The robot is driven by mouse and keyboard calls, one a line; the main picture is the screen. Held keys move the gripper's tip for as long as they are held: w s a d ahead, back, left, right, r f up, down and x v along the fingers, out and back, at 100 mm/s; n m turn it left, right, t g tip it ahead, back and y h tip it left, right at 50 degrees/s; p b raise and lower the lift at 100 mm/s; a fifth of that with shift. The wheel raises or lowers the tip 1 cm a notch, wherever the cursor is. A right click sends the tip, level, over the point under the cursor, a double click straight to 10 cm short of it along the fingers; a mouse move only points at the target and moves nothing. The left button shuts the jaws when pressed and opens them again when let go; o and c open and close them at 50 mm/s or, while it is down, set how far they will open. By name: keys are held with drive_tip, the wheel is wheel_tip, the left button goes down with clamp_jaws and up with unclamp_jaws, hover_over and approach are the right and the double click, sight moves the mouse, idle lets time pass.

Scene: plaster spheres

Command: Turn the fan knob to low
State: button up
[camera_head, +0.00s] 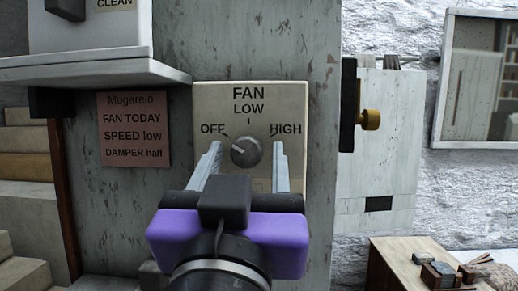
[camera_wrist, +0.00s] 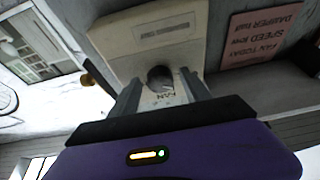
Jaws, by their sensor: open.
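The fan knob (camera_head: 246,152) is a round grey dial on a cream plate (camera_head: 291,97) marked FAN, with OFF at left, LOW at top and HIGH at right. Its pale pointer line points up-left toward OFF. My gripper (camera_head: 246,152) is open, with one finger on each side of the knob in the head view. Whether the fingers touch the knob is not clear. In the wrist view the knob (camera_wrist: 160,77) shows between the fingers (camera_wrist: 162,85), and the plate (camera_wrist: 128,38) lies beyond.
A pink note (camera_head: 133,130) reading "FAN TODAY SPEED low, DAMPER half" is left of the plate. A pale shelf (camera_head: 95,72) juts out above the note. A black bracket with a brass knob (camera_head: 371,119) is at right. A wooden table (camera_head: 395,262) stands at lower right.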

drive_tip(key=shift+w, duration=0.1)
drive_tip(key=shift+c, duration=0.3)
clamp_jaws()
